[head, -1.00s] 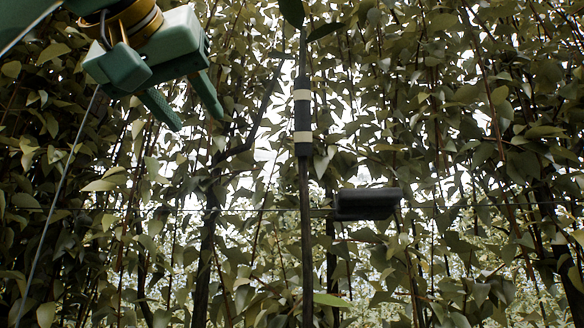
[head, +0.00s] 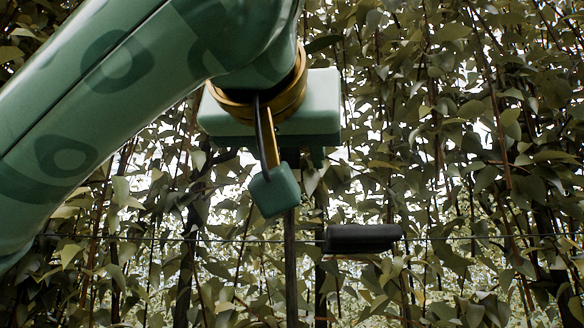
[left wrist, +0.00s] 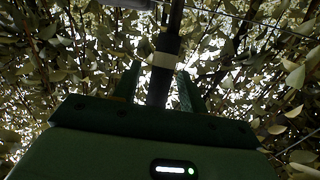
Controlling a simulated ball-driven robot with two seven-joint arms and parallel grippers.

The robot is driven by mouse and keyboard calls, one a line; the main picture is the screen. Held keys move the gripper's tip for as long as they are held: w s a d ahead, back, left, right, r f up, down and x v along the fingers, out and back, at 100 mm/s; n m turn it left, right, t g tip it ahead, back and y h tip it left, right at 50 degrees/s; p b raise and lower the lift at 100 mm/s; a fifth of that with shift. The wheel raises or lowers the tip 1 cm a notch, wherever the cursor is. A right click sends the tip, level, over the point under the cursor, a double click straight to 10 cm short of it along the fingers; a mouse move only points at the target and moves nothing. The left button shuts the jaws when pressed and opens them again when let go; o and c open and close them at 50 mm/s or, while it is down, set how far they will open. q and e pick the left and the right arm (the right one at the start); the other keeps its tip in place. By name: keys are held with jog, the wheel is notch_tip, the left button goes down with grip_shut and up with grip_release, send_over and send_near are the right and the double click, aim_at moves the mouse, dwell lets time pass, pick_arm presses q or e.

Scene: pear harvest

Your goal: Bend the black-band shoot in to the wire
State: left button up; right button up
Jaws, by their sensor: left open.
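The shoot (head: 290,265) is a dark upright stem in the head view; its banded part is hidden behind my left gripper (head: 272,120). In the left wrist view its black band (left wrist: 163,82) with a pale stripe (left wrist: 163,60) runs between the two fingers of my left gripper (left wrist: 158,75). The jaws are open, with a finger on each side of the band; I cannot tell whether either touches it. The thin wire (head: 450,238) runs level behind, below the gripper. A black padded clip (head: 362,238) sits at the wire, right of the shoot. My right gripper is not in view.
Dense leaves and thin hanging stems (head: 490,130) fill the background on both sides. My left arm covers the upper left of the head view. The space just in front of the clip looks clear.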

pick_arm(q)
jog(key=shift+w+d, duration=0.1)
jog(key=shift+w, duration=0.5)
jog(key=shift+w+d, duration=0.1)
jog(key=shift+w, duration=0.05)
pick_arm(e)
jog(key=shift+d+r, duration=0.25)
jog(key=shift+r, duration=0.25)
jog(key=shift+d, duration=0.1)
